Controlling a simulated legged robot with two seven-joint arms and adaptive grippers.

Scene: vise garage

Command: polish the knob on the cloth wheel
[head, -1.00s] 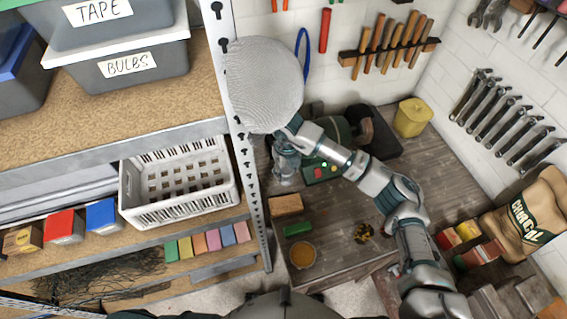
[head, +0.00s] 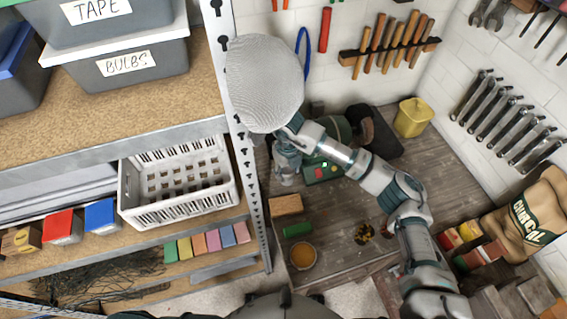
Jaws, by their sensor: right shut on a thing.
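A large pale round disc with a fine ribbed face, which looks like the cloth wheel (head: 265,84), stands at upper middle in the head view, left of a green machine (head: 335,135) with small lit buttons. My right arm reaches in from the lower right. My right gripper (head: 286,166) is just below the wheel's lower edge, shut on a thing. That thing, taken to be the knob, is hidden or too small to make out. I cannot tell whether it touches the wheel. My left gripper is not in view.
A metal shelf post (head: 250,175) stands close left of my gripper. A white basket (head: 180,182) sits on the shelf. A wooden block (head: 286,205), a green block (head: 298,230) and a round tin (head: 303,256) lie on the bench. A yellow bin (head: 413,117) stands behind.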

